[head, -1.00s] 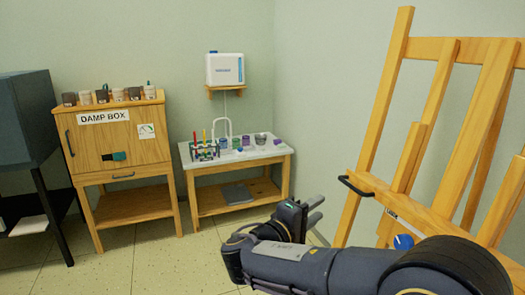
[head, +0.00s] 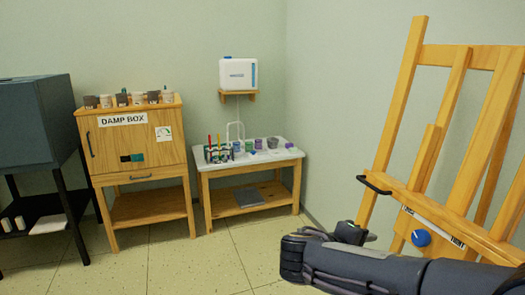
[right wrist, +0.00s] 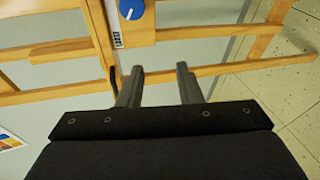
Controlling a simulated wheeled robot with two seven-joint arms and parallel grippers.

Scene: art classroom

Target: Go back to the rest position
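My right gripper (head: 352,232) is in front of the lower left part of the wooden easel (head: 402,130) in the head view, with its arm coming in from the lower right. In the right wrist view its two fingers (right wrist: 160,84) stand apart with nothing between them, so it is open and empty. Beyond the fingers are the easel's wooden bars and its blue knob (right wrist: 131,9). The knob also shows in the head view (head: 421,238). My left gripper is not in view.
The damp box (head: 140,152) and a low table (head: 290,154) with jars and a tube rack stand by the back wall. A dark cabinet (head: 35,120) is at left. The middle floor (head: 190,262) is clear.

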